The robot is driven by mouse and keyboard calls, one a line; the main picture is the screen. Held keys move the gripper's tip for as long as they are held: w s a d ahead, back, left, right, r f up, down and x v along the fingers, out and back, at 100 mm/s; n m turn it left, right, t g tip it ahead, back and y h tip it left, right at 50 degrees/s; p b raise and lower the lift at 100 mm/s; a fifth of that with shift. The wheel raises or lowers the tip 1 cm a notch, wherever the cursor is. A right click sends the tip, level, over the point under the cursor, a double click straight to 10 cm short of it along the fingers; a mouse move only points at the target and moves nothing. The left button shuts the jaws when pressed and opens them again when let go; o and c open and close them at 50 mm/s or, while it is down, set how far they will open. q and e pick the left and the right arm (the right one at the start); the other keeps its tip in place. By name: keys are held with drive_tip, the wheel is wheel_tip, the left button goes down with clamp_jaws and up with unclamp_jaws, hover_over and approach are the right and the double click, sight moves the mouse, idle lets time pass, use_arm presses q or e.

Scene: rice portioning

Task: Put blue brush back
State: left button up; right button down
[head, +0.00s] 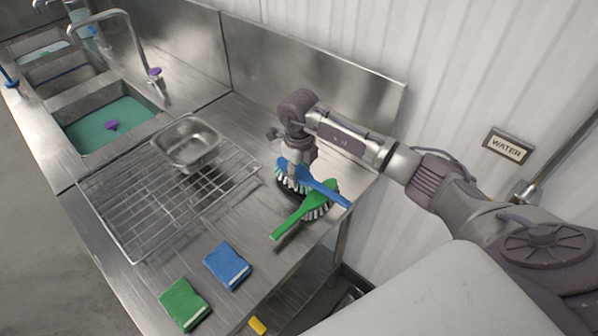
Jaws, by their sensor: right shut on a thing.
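A blue brush (327,190) with pale bristles is at the right end of the steel counter. My right gripper (296,172) points down onto its head end and is shut on it; the fingertips are partly hidden. A green brush (293,217) lies just below and in front of the blue one, and the two overlap in the picture. A dark round thing shows partly under the brushes; I cannot tell what it is. Whether the blue brush is lifted or touching the things beneath is unclear. My left gripper is not in view.
A wire rack (130,215) lies left of the brushes, with a steel pan (187,143) at its back. A blue sponge (227,265) and a green sponge (184,303) lie in front. Sinks (82,128) are at the far left. A raised steel backsplash (320,75) borders the counter.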

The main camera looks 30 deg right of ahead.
drive_tip(key=shift+f+b, duration=0.5)
drive_tip(key=shift+f, duration=0.1)
drive_tip(key=c, duration=0.6)
unclamp_jaws()
drive_tip(key=shift+r, duration=0.1)
drive_tip(key=shift+c, duration=0.2)
drive_tip(key=shift+r+p, duration=0.5)
drive_tip(key=shift+p, duration=0.1)
drive_tip(key=shift+w+r, duration=0.1)
drive_tip(key=shift+r, duration=0.3)
wheel_tip(320, 180, up, 11)
drive_tip(key=b, duration=0.4)
drive_tip(key=shift+r, duration=0.15)
drive_tip(key=shift+s, duration=0.2)
